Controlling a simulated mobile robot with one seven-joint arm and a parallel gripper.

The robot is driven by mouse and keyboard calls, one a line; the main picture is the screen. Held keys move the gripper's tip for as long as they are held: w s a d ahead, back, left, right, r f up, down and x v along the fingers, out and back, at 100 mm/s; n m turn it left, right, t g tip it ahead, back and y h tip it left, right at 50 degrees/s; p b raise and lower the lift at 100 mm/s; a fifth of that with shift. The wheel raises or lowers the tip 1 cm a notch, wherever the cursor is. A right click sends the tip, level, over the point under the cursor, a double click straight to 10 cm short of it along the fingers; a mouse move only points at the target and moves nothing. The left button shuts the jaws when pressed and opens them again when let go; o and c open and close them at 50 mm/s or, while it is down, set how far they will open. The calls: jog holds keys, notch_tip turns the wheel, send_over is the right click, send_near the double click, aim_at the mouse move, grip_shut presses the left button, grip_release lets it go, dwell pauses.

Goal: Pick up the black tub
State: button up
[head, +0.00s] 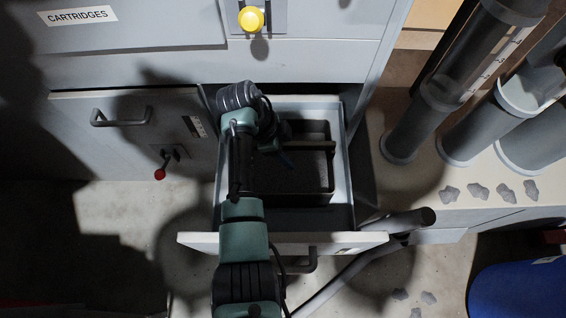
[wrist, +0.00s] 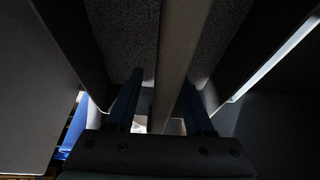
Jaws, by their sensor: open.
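The black tub (head: 300,200) sits inside the open drawer (head: 345,215) in the head view. It holds dark grey granules, and a bar-like handle (head: 318,146) spans its top. My arm hides the tub's left part. My gripper (head: 286,157) is over the tub at the handle, mostly hidden by my wrist. In the wrist view, my gripper (wrist: 160,108) is open, with one finger on each side of the handle (wrist: 178,60). Gaps show between fingers and bar. The granules (wrist: 120,40) lie beyond, between the tub's dark walls (wrist: 75,45).
The grey cabinet (head: 150,65) rises behind the drawer, with a closed drawer and a red-knobbed lever (head: 160,173) at left. Grey cylinders (head: 410,125) stand on the right bench. A pipe (head: 400,222) lies near the drawer's front right. A blue drum (head: 520,290) is at lower right.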

grip_shut()
dwell(1.2)
jog(key=shift+w+r, duration=0.1)
jog(key=shift+r, duration=0.05)
